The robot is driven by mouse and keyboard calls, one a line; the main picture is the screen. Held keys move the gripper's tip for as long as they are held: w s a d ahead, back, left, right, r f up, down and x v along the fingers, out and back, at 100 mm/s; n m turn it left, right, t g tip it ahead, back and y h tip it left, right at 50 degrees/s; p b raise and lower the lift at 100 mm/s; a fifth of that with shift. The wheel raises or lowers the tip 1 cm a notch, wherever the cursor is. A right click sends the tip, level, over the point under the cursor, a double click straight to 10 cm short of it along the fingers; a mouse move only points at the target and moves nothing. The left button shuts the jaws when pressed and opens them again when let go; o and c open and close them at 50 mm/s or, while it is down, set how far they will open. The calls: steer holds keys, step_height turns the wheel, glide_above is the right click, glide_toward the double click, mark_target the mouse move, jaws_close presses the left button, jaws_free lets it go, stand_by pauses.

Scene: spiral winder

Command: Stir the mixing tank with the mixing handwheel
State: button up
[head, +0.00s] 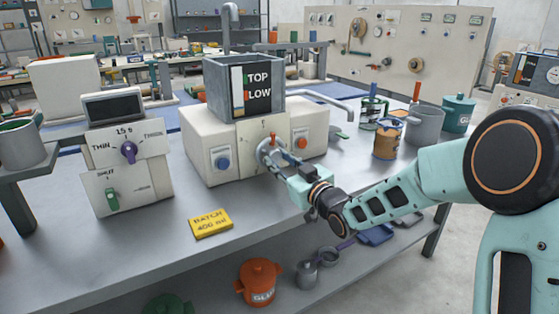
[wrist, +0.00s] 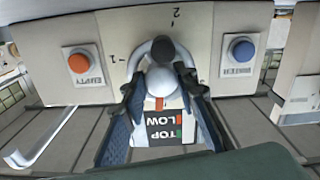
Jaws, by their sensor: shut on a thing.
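The mixing tank (head: 275,104) is an open grey box with a black TOP/LOW sign, on top of a cream machine housing (head: 205,140). The mixing handwheel (head: 265,153) is a small grey wheel on the housing's front. In the wrist view, which is upside down, its pale rim (wrist: 135,56) and a dark knob show around a pale rounded middle. My gripper (head: 281,162) is at the wheel. In the wrist view my gripper (wrist: 160,88) has its dark fingers on both sides of the wheel, shut on it. The exact contact is partly hidden.
A blue button (head: 222,163) and an orange button (head: 301,142) flank the wheel. A control box with a purple knob (head: 129,151) stands at left. A yellow batch card (head: 211,223) lies in front. Several pots and cups, including an orange-brown one (head: 387,140), stand at right.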

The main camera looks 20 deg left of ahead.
steer(key=m+p, duration=0.2)
steer(key=m, duration=0.3)
steer(key=shift+s, duration=0.1)
steer(key=m+p, duration=0.2)
steer(key=m, duration=0.3)
steer(key=shift+a+r, duration=0.1)
steer(key=m+p, duration=0.2)
steer(key=m, duration=0.3)
steer(key=shift+s, duration=0.1)
steer(key=shift+a+m+p, duration=0.1)
steer(key=shift+m+p, duration=0.4)
steer(key=shift+m, duration=1.2)
steer(key=o, duration=1.2)
steer(key=shift+r, duration=0.1)
steer(key=shift+c, duration=0.2)
steer(key=shift+s, duration=0.1)
